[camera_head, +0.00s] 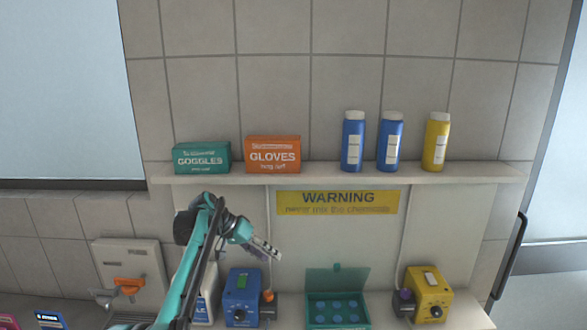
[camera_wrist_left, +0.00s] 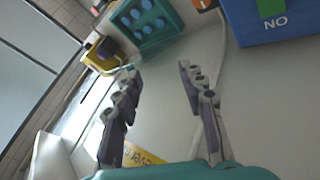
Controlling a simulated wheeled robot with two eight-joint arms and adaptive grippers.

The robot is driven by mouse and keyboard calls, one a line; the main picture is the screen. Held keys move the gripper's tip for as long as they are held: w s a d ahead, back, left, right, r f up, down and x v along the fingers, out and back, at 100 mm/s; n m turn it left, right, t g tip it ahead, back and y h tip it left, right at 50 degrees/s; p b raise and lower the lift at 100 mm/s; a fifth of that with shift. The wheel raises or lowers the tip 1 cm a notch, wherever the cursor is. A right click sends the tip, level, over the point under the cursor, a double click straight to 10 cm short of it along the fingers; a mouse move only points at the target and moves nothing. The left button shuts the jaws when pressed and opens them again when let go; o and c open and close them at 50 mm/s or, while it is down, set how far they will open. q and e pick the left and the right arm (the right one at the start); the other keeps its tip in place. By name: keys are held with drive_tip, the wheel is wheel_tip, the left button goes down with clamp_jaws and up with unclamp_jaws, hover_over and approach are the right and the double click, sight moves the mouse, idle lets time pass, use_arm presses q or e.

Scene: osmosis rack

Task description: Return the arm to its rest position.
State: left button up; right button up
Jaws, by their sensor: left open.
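My left arm (camera_head: 190,265) is teal and dark and rises from the bottom of the head view, bending at its top. My left gripper (camera_head: 268,250) is in front of the white rack panel, above the blue pump box (camera_head: 243,297) and below the warning sign (camera_head: 338,201). In the left wrist view the two grey fingers of this gripper (camera_wrist_left: 158,74) stand apart, with nothing between them. My right gripper is not in view.
Above is a shelf (camera_head: 340,175) with a goggles box (camera_head: 201,157), a gloves box (camera_head: 273,155), two blue bottles (camera_head: 371,142) and a yellow bottle (camera_head: 436,142). Below stand a green case (camera_head: 337,297) and a yellow pump box (camera_head: 429,293). A white bottle (camera_head: 206,302) is partly behind my arm.

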use_arm(q)
drive_tip(key=s+a+f+n+t+y+b, duration=0.1)
drive_tip(key=s+a+n+y+b, duration=0.15)
drive_tip(key=s, duration=0.85)
drive_tip(key=s+a+f+n+t+y+b, duration=0.1)
drive_tip(key=s+a+f+y+b, duration=0.15)
drive_tip(key=s, duration=0.75)
drive_tip(key=s+a+f+t+y+b, duration=0.1)
drive_tip(key=s+a+f+b, duration=0.1)
drive_tip(key=s+f, duration=0.5)
drive_tip(key=s+a+f+n+t+y+b, duration=0.1)
drive_tip(key=s+a+f+b, duration=0.1)
drive_tip(key=s+f, duration=0.6)
drive_tip(key=s, duration=0.4)
drive_tip(key=shift+a+t+y+b, duration=0.3)
drive_tip(key=shift+a+t+b, duration=0.05)
drive_tip(key=shift+a+t, duration=0.05)
